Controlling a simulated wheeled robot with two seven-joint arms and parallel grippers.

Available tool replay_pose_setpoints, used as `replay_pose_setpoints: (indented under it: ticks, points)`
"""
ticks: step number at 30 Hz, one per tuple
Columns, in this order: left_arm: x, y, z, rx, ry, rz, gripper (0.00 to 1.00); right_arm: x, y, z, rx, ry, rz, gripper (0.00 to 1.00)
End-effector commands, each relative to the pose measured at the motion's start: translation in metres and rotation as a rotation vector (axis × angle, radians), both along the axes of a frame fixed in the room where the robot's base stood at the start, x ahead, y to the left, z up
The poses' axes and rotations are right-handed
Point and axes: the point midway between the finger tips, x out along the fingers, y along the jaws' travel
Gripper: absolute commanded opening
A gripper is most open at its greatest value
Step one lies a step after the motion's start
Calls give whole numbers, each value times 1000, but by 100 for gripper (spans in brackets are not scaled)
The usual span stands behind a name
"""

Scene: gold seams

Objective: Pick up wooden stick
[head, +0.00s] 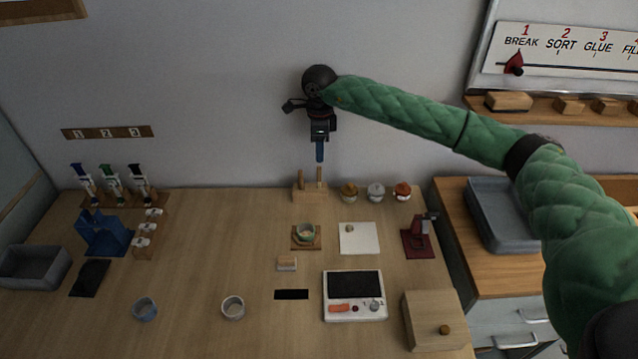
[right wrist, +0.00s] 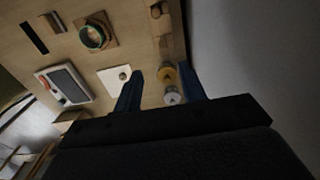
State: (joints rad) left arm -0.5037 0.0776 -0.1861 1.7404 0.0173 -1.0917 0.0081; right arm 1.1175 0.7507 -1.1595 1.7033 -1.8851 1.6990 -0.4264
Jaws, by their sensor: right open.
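A small wooden holder (head: 310,194) stands at the back of the table, against the wall. Upright wooden sticks rise from it, one at the left (head: 301,180) and one at the right (head: 319,177). My right gripper (head: 320,158) points down above the right stick in the head view, apart from it as far as I can tell. Its blue fingers (right wrist: 160,85) are spread and empty in the right wrist view. The holder seems to show at the top edge of that view (right wrist: 160,15). My left gripper is not in view.
Several small jars (head: 375,192) stand right of the holder. A green bowl on a wooden coaster (head: 306,243), a white pad (head: 359,238), a dark red device (head: 418,240) and a scale (head: 354,309) lie nearer.

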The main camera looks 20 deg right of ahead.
Motion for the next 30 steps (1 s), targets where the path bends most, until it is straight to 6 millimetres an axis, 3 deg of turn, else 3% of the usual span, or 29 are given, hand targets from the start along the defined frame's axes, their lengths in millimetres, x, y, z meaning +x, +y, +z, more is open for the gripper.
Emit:
replay_pose_setpoints:
  ticks: [1,4,9,25,30]
  points:
    - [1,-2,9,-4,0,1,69,0,0,-11,0,0,0,41]
    - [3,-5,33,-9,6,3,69,0,0,-16,1,0,0,41]
    - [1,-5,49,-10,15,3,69,0,0,-20,1,0,0,41]
    - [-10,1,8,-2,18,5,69,2,0,-47,0,1,0,41]
    - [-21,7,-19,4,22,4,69,4,0,-56,2,2,1,41]
